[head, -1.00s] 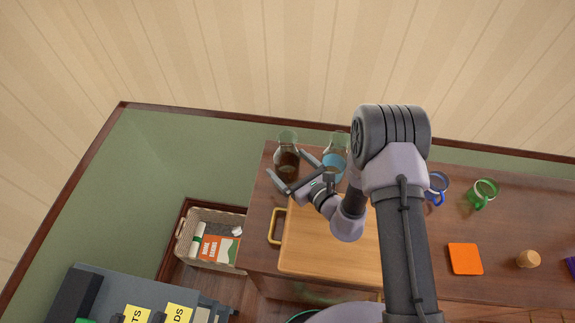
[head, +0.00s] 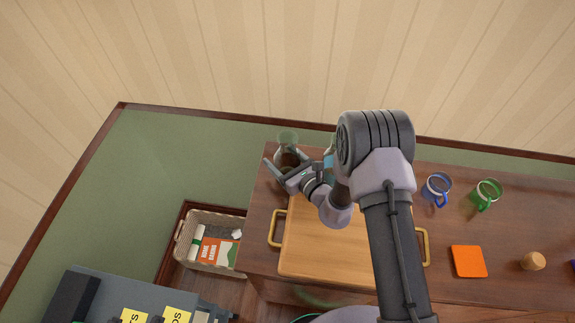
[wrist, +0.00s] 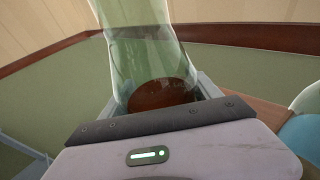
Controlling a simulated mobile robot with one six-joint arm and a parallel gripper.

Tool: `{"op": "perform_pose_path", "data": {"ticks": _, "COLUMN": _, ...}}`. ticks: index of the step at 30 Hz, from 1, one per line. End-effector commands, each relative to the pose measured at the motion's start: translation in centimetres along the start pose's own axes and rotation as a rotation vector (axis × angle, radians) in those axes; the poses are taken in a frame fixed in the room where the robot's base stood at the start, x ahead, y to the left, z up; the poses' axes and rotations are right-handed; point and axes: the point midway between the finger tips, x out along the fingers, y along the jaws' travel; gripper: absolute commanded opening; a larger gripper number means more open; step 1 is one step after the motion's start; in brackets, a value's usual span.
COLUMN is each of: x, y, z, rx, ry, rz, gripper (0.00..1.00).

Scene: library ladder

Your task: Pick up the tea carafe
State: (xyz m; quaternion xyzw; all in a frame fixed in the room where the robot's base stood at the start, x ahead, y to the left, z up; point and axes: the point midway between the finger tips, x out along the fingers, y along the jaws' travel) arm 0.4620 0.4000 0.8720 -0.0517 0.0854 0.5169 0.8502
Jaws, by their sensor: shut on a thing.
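The tea carafe (head: 287,139) is clear glass with brown liquid in it. It stands upright near the back left corner of the brown wooden counter. My gripper (head: 285,161) is around its lower body, one finger on each side, shut on it. In the wrist view the carafe (wrist: 145,50) rises between the fingers, with the dark brown tea (wrist: 162,93) low in it. The finger contacts are mostly hidden by the gripper's own body. I cannot tell whether its base is off the counter.
A second carafe with blue liquid (head: 328,163) stands close to the right, partly behind my arm. A wooden tray (head: 310,255) with yellow handles lies in front. Blue (head: 436,187) and green (head: 486,193) mugs, an orange square (head: 468,261) and a cork (head: 533,261) are right. A basket (head: 185,240) is left.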

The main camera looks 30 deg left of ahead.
Motion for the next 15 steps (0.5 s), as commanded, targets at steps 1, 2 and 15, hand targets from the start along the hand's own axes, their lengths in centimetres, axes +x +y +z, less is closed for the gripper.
{"op": "perform_pose_path", "data": {"ticks": 1, "x": 0.0, "y": 0.0, "z": 0.1, "rx": -0.001, "ry": -0.002, "rz": -0.001, "gripper": 0.0}}
{"op": "perform_pose_path", "data": {"ticks": 2, "x": 0.0, "y": 0.0, "z": 0.1, "rx": -0.001, "ry": -0.002, "rz": -0.001, "gripper": 0.0}}
{"op": "perform_pose_path", "data": {"ticks": 15, "x": -1.2, "y": -0.1, "z": 6.2, "rx": -0.002, "ry": -0.005, "rz": -0.001, "gripper": 0.0}}
